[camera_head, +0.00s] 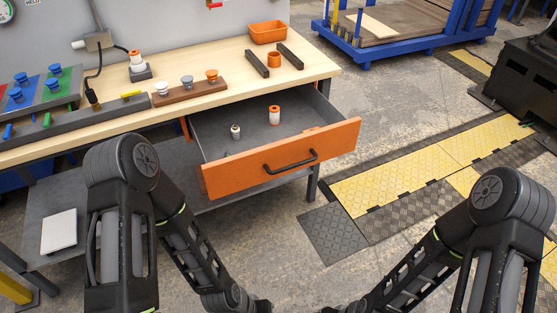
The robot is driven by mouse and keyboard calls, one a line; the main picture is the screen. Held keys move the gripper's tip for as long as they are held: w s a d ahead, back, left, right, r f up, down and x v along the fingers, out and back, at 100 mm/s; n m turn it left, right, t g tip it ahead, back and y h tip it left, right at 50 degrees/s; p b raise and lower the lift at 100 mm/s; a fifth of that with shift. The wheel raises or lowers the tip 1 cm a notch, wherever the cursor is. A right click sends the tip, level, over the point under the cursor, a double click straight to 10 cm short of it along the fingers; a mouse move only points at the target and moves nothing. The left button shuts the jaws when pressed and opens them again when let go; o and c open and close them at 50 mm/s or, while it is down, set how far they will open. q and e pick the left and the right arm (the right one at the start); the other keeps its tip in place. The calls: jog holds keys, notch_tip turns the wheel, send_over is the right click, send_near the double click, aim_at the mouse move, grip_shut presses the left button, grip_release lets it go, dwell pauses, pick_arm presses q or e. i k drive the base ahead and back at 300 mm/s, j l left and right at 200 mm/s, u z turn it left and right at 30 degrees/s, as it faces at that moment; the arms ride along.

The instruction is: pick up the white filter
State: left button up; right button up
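An orange drawer (221,180) stands open under the workbench. In it a white cylinder with an orange top (274,116), which looks like the white filter, stands upright toward the right. A smaller pale, dark-banded piece (235,131) stands to its left, with a small green item (225,154) nearby. Another white cylinder with orange (135,58) sits on a grey block on the bench; I cannot tell if it is also a filter. My two forearms run down to the bottom edge, well in front of the drawer. The fingers of both grippers are out of the picture.
The bench (219,98) holds an orange bin (268,32), two dark bars, an orange ring (274,59), a brown block with several knobs (189,94) and a long grey rail. The drawer's black handle (291,162) sticks out in front.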

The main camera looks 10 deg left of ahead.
aim_at(274, 110)
jog(key=i+l+u, duration=0.1)
jog(key=l, duration=0.45)
jog(key=i+l, duration=0.2)
jog(key=l, duration=0.4)
jog(key=i+l+u, duration=0.15)
jog(key=l, duration=0.45)
jog(key=l+u, duration=0.1)
jog(key=l, duration=0.5)
jog(key=i+l+u, duration=0.1)
jog(key=l, duration=0.5)
jog(key=i, duration=0.05)
